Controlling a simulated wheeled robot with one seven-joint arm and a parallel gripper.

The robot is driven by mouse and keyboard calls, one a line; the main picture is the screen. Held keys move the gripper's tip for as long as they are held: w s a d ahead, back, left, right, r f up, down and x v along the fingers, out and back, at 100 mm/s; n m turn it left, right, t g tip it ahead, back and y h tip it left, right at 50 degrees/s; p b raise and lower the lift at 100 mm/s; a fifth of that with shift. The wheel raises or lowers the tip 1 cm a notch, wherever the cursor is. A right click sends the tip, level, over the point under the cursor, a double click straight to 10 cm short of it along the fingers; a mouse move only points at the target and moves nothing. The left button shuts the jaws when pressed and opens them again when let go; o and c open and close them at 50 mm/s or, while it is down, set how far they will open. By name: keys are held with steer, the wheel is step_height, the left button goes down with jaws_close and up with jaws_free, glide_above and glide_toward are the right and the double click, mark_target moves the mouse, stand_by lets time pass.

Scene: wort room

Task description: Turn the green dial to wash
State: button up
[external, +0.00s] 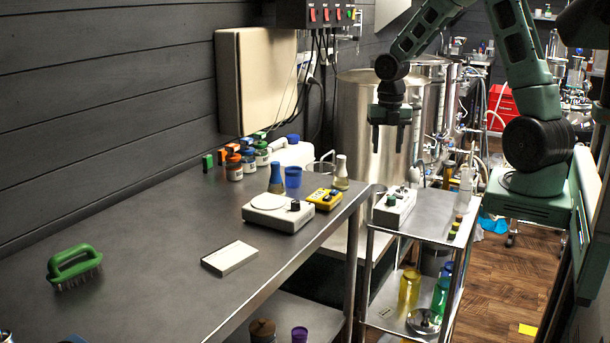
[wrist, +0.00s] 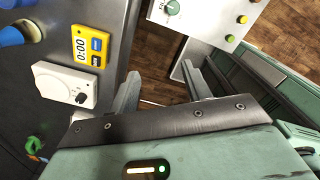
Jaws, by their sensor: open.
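The green dial (wrist: 172,8) sits on a white control box (wrist: 205,20) at the top edge of the wrist view. Part of the box and its markings are cut off there. In the external view the white box (external: 395,210) stands on the small steel cart, and its dial (external: 391,200) is small and dark. I cannot read its setting. My gripper (external: 390,146) is open and empty, pointing down, in the air above the cart and apart from the box. Its two fingers also show in the wrist view (wrist: 163,78).
A white stirrer (external: 276,215) with a dark knob and a yellow timer (external: 325,199) stand near the table's right end. The cart (external: 412,232) has bottles on its lower shelf. A tall steel tank (external: 352,110) stands behind my gripper. A green brush (external: 74,265) lies far left.

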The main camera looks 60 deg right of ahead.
steer(key=n, duration=0.2)
glide_above(392, 197)
step_height(392, 197, down, 18)
steer(key=shift+a+r+p, duration=0.1)
steer(key=shift+r+p, duration=0.05)
steer(key=shift+p, duration=0.5)
steer(key=c, duration=1)
